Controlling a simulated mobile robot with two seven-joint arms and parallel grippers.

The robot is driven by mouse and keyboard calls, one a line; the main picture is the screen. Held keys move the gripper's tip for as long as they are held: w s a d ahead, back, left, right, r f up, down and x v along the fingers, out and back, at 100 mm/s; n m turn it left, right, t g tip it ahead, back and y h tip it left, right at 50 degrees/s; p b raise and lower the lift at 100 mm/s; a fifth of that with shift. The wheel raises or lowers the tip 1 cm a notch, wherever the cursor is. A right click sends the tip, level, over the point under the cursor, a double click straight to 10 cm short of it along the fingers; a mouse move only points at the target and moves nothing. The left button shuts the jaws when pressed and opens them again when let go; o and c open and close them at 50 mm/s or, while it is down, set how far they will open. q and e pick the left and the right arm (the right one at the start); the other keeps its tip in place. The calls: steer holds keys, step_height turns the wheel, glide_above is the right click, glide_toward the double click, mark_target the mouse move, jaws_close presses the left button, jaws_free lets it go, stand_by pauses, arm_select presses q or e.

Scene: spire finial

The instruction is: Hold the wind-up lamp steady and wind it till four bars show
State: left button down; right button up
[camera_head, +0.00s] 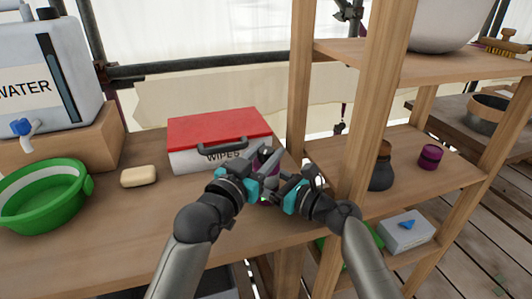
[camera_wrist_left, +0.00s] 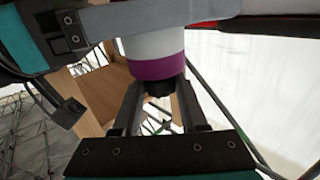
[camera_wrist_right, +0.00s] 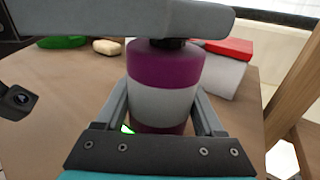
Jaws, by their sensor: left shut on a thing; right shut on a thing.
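The wind-up lamp is a purple and white banded cylinder that stands upright on the wooden counter; in the right wrist view its body (camera_wrist_right: 163,103) is large, with a black knob (camera_wrist_right: 170,43) on top. My right gripper (camera_head: 279,187) is shut around the lamp's body, one finger on each side. My left gripper (camera_head: 265,160) is shut on the black knob, which shows between its fingers in the left wrist view (camera_wrist_left: 158,88). In the head view the grippers mostly hide the lamp. A small green patch shows at the lamp's lower left in the right wrist view; no bars can be read.
A white wipes box (camera_head: 185,160) with a red lid stands just behind the lamp. Soap (camera_head: 138,177), a green basin (camera_head: 45,196) and a water container (camera_head: 50,75) are further left. A shelf post (camera_head: 372,110) rises close to my right arm. The counter front is clear.

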arm_select(q)
steer(key=shift+m+g+h, duration=0.4)
steer(key=shift+m+h, duration=0.2)
steer(key=shift+h, duration=0.2)
steer(key=shift+s+d+r+m+g+h, duration=0.1)
steer(key=shift+d+r+m+g+h, duration=0.1)
steer(key=shift+m+g+h, duration=0.55)
steer(key=shift+s+d+r+m+g+h, duration=0.1)
steer(key=shift+d+m+g+h, duration=0.1)
steer(key=shift+m+g+h, duration=0.55)
steer(key=shift+w+a+f, duration=0.1)
steer(key=shift+a+f, duration=0.05)
steer(key=shift+a, duration=0.15)
steer(key=shift+w+a+f, duration=0.1)
steer(key=shift+a, duration=0.05)
steer(key=shift+c, duration=2.2)
jaws_free()
steer(key=shift+a, duration=0.15)
steer(key=v, duration=1.2)
steer(key=shift+f, duration=0.2)
